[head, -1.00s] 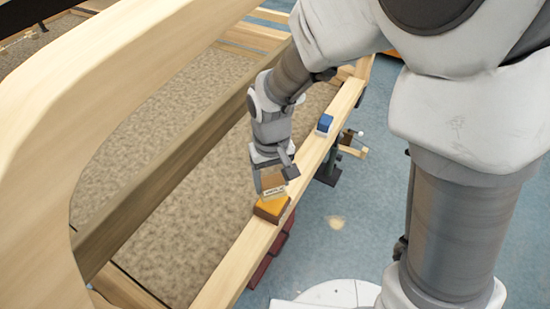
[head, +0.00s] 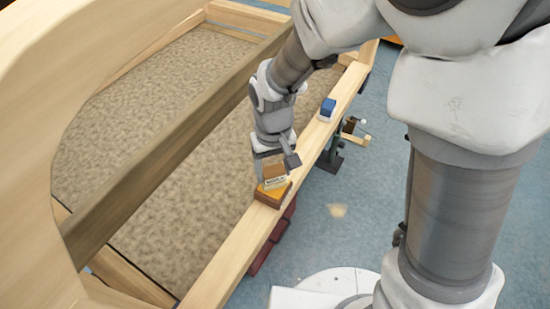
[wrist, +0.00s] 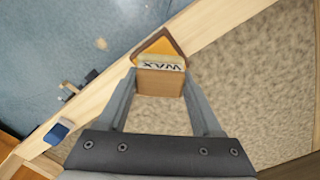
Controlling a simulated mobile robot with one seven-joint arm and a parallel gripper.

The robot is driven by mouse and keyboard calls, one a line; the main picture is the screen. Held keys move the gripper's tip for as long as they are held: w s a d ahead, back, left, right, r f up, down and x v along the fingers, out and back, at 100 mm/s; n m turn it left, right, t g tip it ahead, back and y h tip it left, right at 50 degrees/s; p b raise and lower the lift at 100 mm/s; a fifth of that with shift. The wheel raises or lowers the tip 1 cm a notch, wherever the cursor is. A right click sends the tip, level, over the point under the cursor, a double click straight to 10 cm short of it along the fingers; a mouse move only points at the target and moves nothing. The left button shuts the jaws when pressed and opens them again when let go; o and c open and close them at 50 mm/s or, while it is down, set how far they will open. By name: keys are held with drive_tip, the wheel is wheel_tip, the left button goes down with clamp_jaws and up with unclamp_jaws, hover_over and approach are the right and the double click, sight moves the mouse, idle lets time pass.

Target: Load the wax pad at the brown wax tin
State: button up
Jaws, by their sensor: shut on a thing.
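The brown wax tin (head: 271,200), with a yellow-orange wax surface, sits on the wooden rail. In the wrist view the tin (wrist: 168,42) shows just beyond the fingertips. My gripper (head: 275,172) is shut on the wax pad (head: 274,183), a brown block with a pale label reading WAX. In the wrist view the pad (wrist: 160,82) sits between both fingers. The pad is over the tin and very close to its wax; I cannot tell whether they touch.
A blue and white block (head: 327,109) stands farther along the same rail (head: 235,262). A dark clamp-like fixture (head: 335,150) is at the rail's right side. Reddish blocks (head: 272,243) show below the rail. A darker wooden beam (head: 170,150) runs to the left.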

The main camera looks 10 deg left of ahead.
sight(274, 170)
drive_tip(key=shift+f+b, duration=0.35)
drive_tip(key=shift+f, duration=0.2)
idle(1.2)
wheel_tip(274, 170, up, 7)
drive_tip(key=p, duration=0.6)
idle(0.3)
idle(0.6)
